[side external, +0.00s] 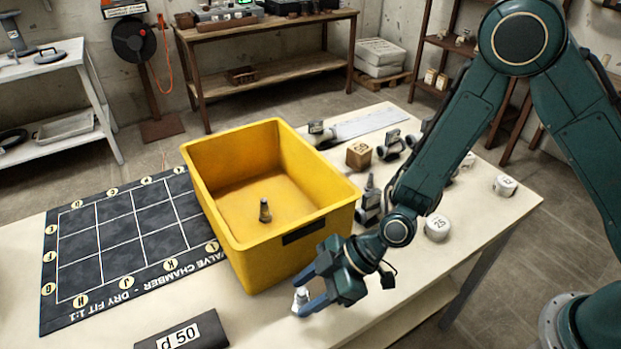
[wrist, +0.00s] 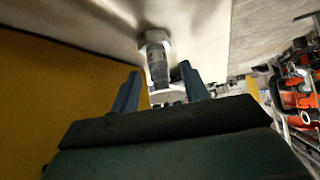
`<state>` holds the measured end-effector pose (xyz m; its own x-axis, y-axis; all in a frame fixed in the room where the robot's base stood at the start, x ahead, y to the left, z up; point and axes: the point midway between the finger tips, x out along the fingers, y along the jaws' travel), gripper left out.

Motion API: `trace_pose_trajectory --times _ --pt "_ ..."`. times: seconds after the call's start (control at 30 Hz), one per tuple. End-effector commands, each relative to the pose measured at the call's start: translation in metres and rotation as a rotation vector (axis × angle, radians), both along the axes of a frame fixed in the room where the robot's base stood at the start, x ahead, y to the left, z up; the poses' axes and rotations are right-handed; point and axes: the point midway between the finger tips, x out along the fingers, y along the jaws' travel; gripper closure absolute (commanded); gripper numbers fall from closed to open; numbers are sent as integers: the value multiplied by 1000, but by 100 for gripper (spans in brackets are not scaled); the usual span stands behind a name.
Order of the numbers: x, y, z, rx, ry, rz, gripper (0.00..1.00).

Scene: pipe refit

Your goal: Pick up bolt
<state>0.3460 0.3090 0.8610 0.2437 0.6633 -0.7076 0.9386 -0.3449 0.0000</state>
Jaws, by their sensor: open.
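A silver bolt (side external: 301,294) is at the table's front edge area, right of the yellow bin. In the wrist view the bolt (wrist: 158,68) shows a hex head at the far end, with its darker shank running toward my gripper. My gripper (side external: 302,299) is low over the table, its blue fingers open on either side of the bolt. In the wrist view the fingertips of my gripper (wrist: 159,71) are apart, with the shank between them and gaps visible. Whether either finger touches it cannot be told.
The yellow bin (side external: 228,222) stands close left of my gripper, with a small dark fitting (side external: 265,211) inside.

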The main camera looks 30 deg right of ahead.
Motion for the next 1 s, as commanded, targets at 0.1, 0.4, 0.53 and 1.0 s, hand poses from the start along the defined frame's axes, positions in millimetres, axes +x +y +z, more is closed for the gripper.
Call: trace_pose_trajectory --times 0.1,0.4,0.53,1.0 --pt "3 11 -10 0 0 3 55" --pt "8 23 -24 0 -1 1 55" --pt "9 23 -24 0 -1 0 55" --pt "9 23 -23 1 0 0 78"
